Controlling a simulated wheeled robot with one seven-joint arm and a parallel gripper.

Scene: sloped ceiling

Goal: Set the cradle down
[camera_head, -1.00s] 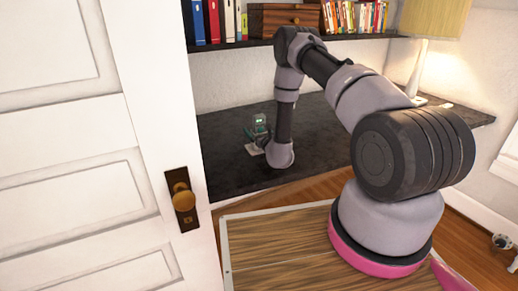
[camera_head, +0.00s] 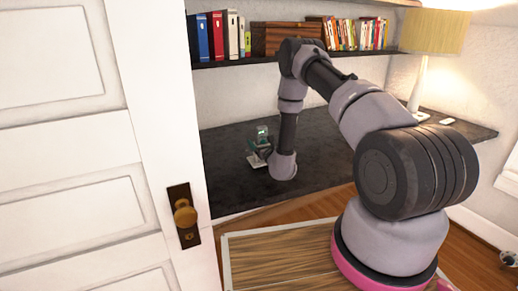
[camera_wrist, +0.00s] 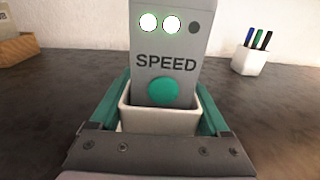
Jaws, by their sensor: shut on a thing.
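The cradle (camera_wrist: 158,120) is a pale, open-topped box in the wrist view. A grey device (camera_wrist: 165,40) marked SPEED, with a green button and two lit round lamps, stands upright in it. My gripper (camera_wrist: 163,97) has its teal fingers on the cradle's left and right sides, shut on it. In the head view the cradle (camera_head: 256,160) is small, over the dark desk top (camera_head: 330,150), beside my gripper (camera_head: 264,146). The cradle's underside is hidden, so I cannot tell whether it touches the desk.
A white pen cup (camera_wrist: 250,60) and a wooden box (camera_wrist: 16,48) stand further back. A lamp (camera_head: 432,35) is at the desk's right. A shelf (camera_head: 235,60) with books hangs above. A white door (camera_head: 70,130) is at left. The desk around the cradle looks clear.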

